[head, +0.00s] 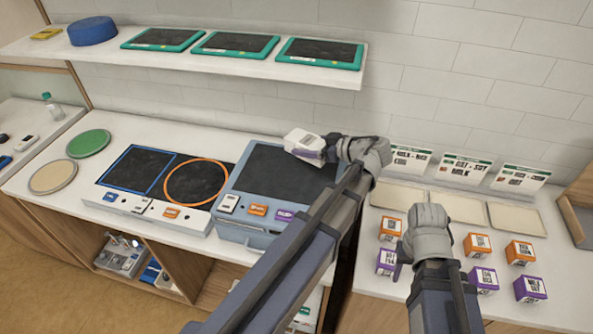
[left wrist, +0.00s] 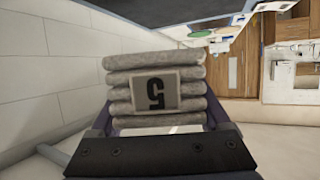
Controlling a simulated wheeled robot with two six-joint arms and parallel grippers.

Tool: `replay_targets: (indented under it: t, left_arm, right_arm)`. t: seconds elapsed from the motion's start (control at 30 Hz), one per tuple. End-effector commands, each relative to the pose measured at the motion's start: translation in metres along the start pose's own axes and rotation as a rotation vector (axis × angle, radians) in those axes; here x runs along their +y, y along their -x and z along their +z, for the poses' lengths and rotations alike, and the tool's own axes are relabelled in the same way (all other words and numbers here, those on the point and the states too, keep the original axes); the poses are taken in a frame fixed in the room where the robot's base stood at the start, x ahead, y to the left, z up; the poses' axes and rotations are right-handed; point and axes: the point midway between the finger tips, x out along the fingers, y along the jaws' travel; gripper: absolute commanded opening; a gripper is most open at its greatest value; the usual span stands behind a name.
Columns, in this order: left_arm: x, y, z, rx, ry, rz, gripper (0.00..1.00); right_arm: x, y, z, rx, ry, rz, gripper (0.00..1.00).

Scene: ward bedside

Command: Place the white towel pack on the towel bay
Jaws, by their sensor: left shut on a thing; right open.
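The white towel pack (head: 302,140) is a small folded stack in my left gripper (head: 325,148). In the head view it hangs over the back of the blue-grey unit with a dark top. In the left wrist view the pack (left wrist: 155,65) looks light grey, in several layers, with a label whose "5" appears upside down. My left gripper (left wrist: 160,125) is shut on it. My right gripper (head: 402,262) is open and empty above the right counter, near the small boxes. Which marked area is the towel bay cannot be read.
A white panel (head: 95,196) carries a blue-outlined square (head: 138,170) and an orange circle (head: 197,182). The blue-grey unit (head: 232,228) has tags along its front. Orange and purple boxes (head: 478,245) stand on the right counter. A shelf (head: 185,56) with green-framed trays (head: 235,45) overhangs behind.

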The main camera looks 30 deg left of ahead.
Motion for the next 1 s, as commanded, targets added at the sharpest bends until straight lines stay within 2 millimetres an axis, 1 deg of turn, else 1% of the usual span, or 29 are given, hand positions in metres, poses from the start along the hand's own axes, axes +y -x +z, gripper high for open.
replay_targets:
  t: [0.03,0.3,0.4,0.57,0.63,0.9,1.0]
  left_arm:
    - [0.0,-0.004,0.01,0.001,0.0,0.0,0.15]
    - [0.0,-0.02,0.048,0.001,0.0,0.0,0.15]
    - [0.0,-0.022,0.053,0.001,0.0,0.0,0.15]
    - [0.0,-0.022,0.052,0.001,0.0,0.0,0.15]
    - [0.0,-0.023,0.056,0.001,0.0,0.0,0.15]
    - [0.0,-0.035,0.085,0.001,0.0,0.0,0.15]
    - [0.0,-0.037,0.088,0.001,0.0,0.0,0.15]
  right_arm:
    - [-0.001,-0.011,-0.001,0.0,0.001,0.0,0.5]
    - [-0.005,-0.052,-0.003,0.0,0.0,0.0,0.5]
    - [-0.006,-0.058,-0.004,0.0,0.0,0.0,0.5]
    - [-0.005,-0.056,-0.003,0.0,0.0,0.0,0.5]
    - [-0.006,-0.06,-0.004,0.0,0.0,0.0,0.5]
    - [-0.009,-0.091,-0.005,0.0,-0.001,0.0,0.5]
    - [-0.009,-0.095,-0.006,0.0,-0.001,0.0,0.5]
